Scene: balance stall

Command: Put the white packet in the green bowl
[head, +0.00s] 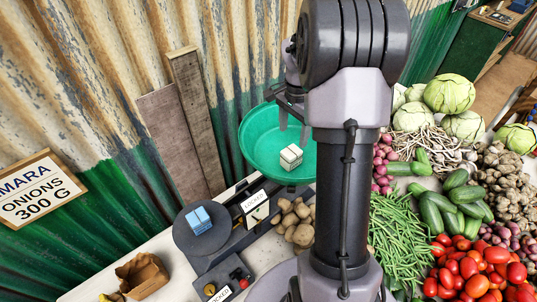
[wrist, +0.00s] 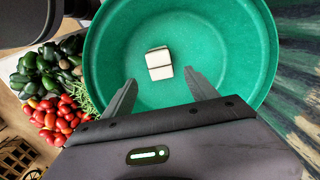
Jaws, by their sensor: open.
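The white packet (head: 291,157) lies inside the green bowl (head: 258,141), on its floor. In the wrist view the packet (wrist: 159,63) rests near the middle of the bowl (wrist: 236,70), apart from the bowl's wall. My gripper (wrist: 162,88) is open and empty, its two fingers spread above the bowl, with the packet visible beyond and between the fingertips. In the head view my gripper (head: 294,120) hangs over the bowl, partly hidden behind my arm. The bowl's right side is hidden by my arm.
A blue packet (head: 199,220) sits on the dark round plate (head: 179,235) of the balance. Potatoes (head: 297,222) lie beside the balance. Cucumbers (head: 450,203), tomatoes (head: 470,272), green beans (head: 398,232) and cabbages (head: 449,93) crowd the right. A torn brown bag (head: 142,274) stands front left.

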